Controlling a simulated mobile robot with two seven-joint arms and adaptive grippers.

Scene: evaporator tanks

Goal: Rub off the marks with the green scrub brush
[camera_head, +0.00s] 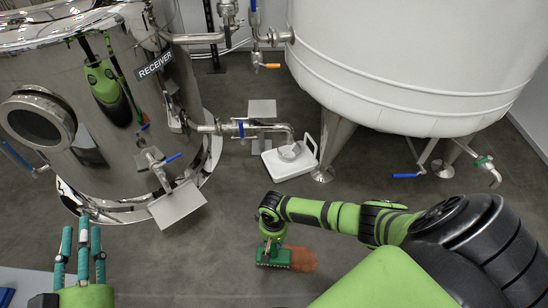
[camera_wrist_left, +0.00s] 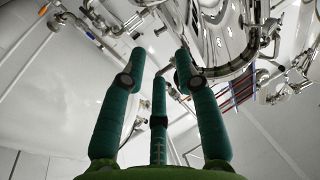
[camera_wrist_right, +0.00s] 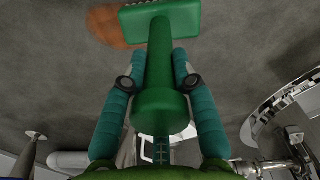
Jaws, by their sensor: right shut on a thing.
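The green scrub brush (camera_head: 273,254) is on the grey floor in the head view, at the left edge of a rusty brown mark (camera_head: 302,258). My right gripper (camera_head: 271,232) is shut on its upright handle from above. In the right wrist view the brush handle (camera_wrist_right: 160,85) lies between the teal fingers, and the brush head partly covers the mark (camera_wrist_right: 108,25). Whether the bristles touch the floor is hard to tell. My left gripper (camera_head: 83,245) is at the lower left of the head view, fingers spread and empty, in front of the receiver tank.
A steel receiver tank (camera_head: 110,170) with protruding valves stands at left. A white tank (camera_head: 400,65) on legs stands at the back right. A white scale (camera_head: 290,158) sits on the floor between them. The floor around the brush is clear.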

